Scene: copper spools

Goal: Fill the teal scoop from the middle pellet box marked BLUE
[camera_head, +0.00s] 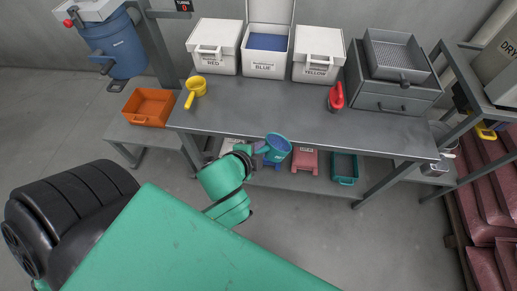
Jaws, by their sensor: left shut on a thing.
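The teal scoop (279,150) is in front of the table's front edge. My left gripper (260,149) is shut on its handle. The scoop's mouth faces up toward the camera and looks bluish inside; I cannot tell whether it holds pellets. The middle white box marked BLUE (264,70) stands at the back of the table with its lid up, and blue pellets (267,42) show inside. The scoop is well apart from this box. My right gripper is not in view.
Closed white boxes marked RED (213,61) and YELLOW (317,68) flank the open one. A yellow scoop (195,88) and a red scoop (336,98) lie on the table (262,112). A grey sieve unit (396,100) stands right. The table's middle is clear.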

